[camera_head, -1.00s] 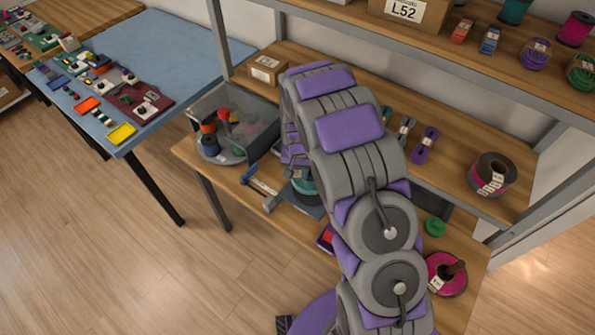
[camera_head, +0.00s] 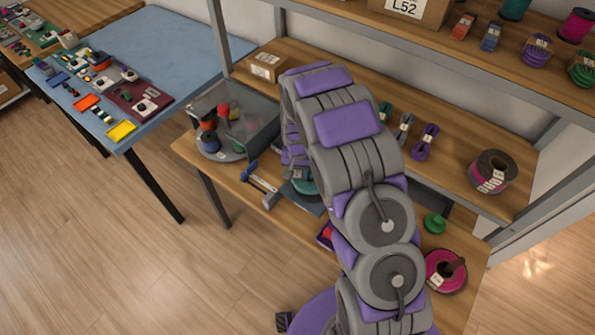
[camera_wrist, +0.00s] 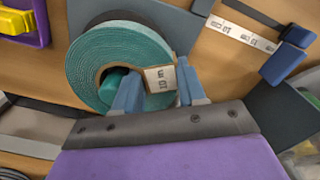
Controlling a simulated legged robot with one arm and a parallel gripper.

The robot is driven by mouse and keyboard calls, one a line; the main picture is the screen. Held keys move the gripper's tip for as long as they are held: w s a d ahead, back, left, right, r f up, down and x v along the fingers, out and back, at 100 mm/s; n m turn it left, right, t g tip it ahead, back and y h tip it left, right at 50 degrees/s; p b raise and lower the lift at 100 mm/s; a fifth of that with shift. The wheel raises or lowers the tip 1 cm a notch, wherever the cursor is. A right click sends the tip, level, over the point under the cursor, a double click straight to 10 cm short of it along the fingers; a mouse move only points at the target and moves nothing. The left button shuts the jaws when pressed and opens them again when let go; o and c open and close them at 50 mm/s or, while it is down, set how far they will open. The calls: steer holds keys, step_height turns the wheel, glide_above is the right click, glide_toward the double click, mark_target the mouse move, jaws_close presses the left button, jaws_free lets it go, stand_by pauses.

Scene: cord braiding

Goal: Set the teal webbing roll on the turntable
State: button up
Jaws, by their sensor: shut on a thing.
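The teal webbing roll (camera_wrist: 108,45) fills the upper left middle of the wrist view, with a white label on its side. My gripper (camera_wrist: 158,92) is shut on the roll's wall there, one finger in its hole and the other outside. In the head view a small part of the teal roll (camera_head: 306,183) shows beside my arm, over a dark flat tray (camera_head: 302,199); I cannot tell whether it touches it.
A grey see-through bin (camera_head: 258,125) stands around the turntable's back and right. A blue-and-grey measuring tool (camera_head: 258,182) lies between the turntable and the roll. A magenta roll (camera_head: 445,270) and a green spool (camera_head: 434,223) are to the right. A shelf (camera_head: 440,110) overhangs the bench.

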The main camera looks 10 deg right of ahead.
steer(key=shift+f, duration=1.1)
stand_by(0.5)
steer(key=o, duration=0.9)
steer(key=shift+o, duration=1.3)
steer(key=shift+a, duration=0.2)
steer(key=shift+d, duration=0.2)
steer(key=c, duration=0.3)
steer(key=shift+d, duration=0.15)
